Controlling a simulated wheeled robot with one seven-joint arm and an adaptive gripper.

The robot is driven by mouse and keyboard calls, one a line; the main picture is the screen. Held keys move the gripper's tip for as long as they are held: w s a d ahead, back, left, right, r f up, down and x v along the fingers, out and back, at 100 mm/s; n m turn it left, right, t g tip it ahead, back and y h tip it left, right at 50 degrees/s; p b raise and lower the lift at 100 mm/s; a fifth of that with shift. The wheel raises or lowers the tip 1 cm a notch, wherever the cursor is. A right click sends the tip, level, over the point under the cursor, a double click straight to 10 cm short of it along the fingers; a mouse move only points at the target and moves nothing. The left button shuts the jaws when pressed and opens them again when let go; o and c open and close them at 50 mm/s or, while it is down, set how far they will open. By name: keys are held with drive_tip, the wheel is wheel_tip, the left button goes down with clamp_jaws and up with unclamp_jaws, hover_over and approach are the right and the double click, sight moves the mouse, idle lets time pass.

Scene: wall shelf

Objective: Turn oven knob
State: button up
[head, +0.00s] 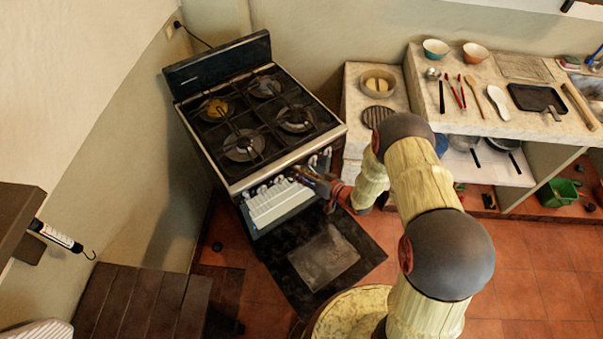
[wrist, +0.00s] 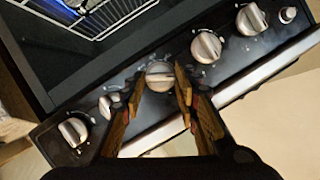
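The oven (head: 243,190) stands against the back wall in the head view, its door (head: 325,258) folded down open. Its front panel carries a row of silver knobs. In the wrist view my gripper (wrist: 160,80) reaches to the panel, with one finger on each side of a middle oven knob (wrist: 159,77). The fingers are spread, and a narrow gap seems to show beside the knob; contact is unclear. Other knobs show to the left (wrist: 73,132) and to the right (wrist: 207,46). In the head view my gripper (head: 312,182) is small at the panel's right part.
A wire rack (wrist: 95,15) shows inside the open oven. The lowered door lies below my gripper. A stone counter (head: 470,115) with bowls, utensils and a black tray stands at the right. A dark wooden bench (head: 130,300) is at the lower left.

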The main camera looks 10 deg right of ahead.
drive_tip(key=c, duration=0.6)
drive_tip(key=shift+s+a+f+n+t+h+b, duration=0.2)
drive_tip(key=shift+n+t+h+b, duration=0.9)
drive_tip(key=shift+n+b, duration=1.7)
drive_tip(key=shift+s+a+f+n+t+h+b, duration=0.2)
drive_tip(key=shift+n+t+h+b, duration=0.9)
drive_tip(key=shift+n+b, duration=1.7)
drive_tip(key=shift+a+f+n+t+h+b, duration=0.1)
drive_tip(key=shift+a+n+t+h+b, duration=0.45)
drive_tip(key=shift+n+h+b, duration=2.05)
drive_tip(key=y+b, duration=0.2)
drive_tip(key=shift+d+r+m+t+y, duration=0.1)
drive_tip(key=shift+d+m+t+y, duration=0.1)
drive_tip(key=shift+m+t+y, duration=0.15)
drive_tip(key=o, duration=1.1)
